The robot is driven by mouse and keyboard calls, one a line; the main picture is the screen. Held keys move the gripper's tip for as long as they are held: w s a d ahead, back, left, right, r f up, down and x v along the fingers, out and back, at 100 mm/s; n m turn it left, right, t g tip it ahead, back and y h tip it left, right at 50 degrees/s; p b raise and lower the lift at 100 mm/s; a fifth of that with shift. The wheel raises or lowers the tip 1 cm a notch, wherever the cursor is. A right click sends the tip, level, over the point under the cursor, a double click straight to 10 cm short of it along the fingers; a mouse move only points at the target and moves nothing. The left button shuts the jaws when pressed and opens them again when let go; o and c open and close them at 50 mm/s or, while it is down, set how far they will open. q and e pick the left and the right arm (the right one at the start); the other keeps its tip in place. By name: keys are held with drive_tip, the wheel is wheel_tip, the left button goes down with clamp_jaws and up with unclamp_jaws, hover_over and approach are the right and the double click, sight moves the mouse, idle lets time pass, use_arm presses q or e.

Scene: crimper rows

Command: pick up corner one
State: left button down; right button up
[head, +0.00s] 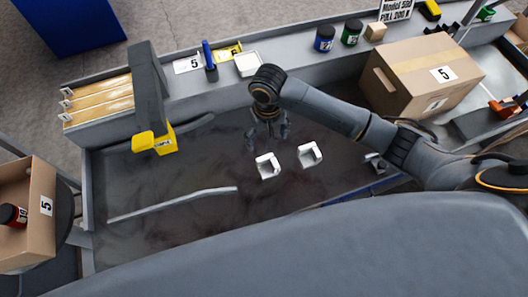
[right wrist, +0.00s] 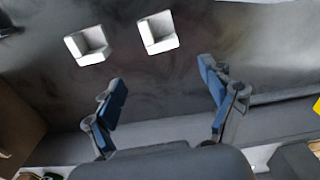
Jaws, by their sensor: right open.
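Two white corner pieces lie on the dark worktop. The nearer one (head: 267,165) is at the middle of the head view and also shows at the upper middle of the right wrist view (right wrist: 158,32). The other (head: 309,155) lies just to its right and also shows at the upper left of the right wrist view (right wrist: 87,45). I cannot tell which is corner one. My right gripper (head: 268,136) is open and empty above the worktop, on the far side of the nearer piece. Its spread fingers (right wrist: 163,88) also show in the right wrist view. My left gripper is out of view.
A cardboard box (head: 410,75) stands at the back right. A yellow-headed device (head: 160,141) is at the left. A long grey strip (head: 175,203) lies at the front left. Blue (head: 324,38) and green (head: 351,32) jars stand on the back ledge. The worktop around the corners is clear.

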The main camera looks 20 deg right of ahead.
sight(266, 159)
drive_tip(key=f, duration=0.8)
drive_tip(key=shift+s, duration=0.2)
wheel_tip(266, 159, down, 5)
drive_tip(key=shift+a+r, duration=0.15)
drive_tip(key=shift+r, duration=0.05)
drive_tip(key=shift+f, duration=0.45)
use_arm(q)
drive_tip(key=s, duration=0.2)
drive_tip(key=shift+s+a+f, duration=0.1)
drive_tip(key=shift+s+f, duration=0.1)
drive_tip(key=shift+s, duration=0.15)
use_arm(e)
drive_tip(key=c, duration=0.8)
